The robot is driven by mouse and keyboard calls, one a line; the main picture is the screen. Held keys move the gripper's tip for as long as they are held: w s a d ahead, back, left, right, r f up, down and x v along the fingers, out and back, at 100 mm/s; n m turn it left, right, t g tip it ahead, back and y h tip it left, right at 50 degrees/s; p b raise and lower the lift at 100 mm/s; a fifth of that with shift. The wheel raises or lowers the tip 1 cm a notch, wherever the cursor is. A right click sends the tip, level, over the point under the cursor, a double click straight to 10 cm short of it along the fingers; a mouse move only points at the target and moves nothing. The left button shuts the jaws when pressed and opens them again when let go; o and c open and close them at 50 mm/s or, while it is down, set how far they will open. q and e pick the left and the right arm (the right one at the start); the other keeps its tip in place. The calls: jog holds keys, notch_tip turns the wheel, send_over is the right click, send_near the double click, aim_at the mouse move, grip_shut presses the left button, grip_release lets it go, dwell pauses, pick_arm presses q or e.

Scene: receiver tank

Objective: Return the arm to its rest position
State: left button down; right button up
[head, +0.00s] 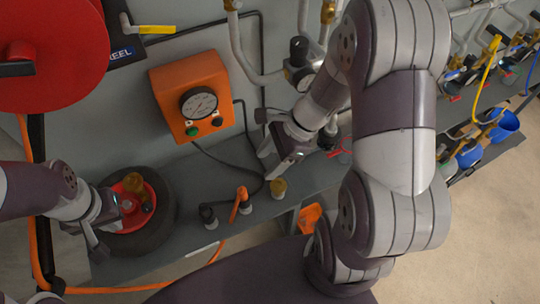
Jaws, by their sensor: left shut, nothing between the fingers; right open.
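My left arm comes in from the left edge, and its gripper (94,240) is shut and empty beside the black tire with the red hub (158,222). My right arm is bent through the middle of the head view, with large grey and white links hiding much of the bench behind. Its gripper (271,164) is open above the grey bench (225,190), below and right of the orange gauge box (190,93). I see nothing held in it.
Small fittings, one with an orange hose (241,200) and one brass (278,186), stand on the bench. A red reel (60,55) is at upper left. Pipes and valves line the wall. Blue cups (503,124) hang at right. Open floor (490,220) lies at lower right.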

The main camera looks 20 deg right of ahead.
dwell(0.5)
jog(key=s+d+r+n+h, duration=0.1)
jog(key=s+d+n+h, duration=0.3)
jog(key=n, duration=1)
jog(key=a+r+n, duration=0.1)
jog(key=n, duration=0.1)
jog(key=w+n+h, duration=0.1)
jog(key=a+r+n+h, duration=0.1)
jog(key=n, duration=0.1)
jog(key=shift+w+a+r+n+t, duration=0.3)
jog(key=shift+a+t, duration=0.05)
jog(key=shift+t, duration=0.05)
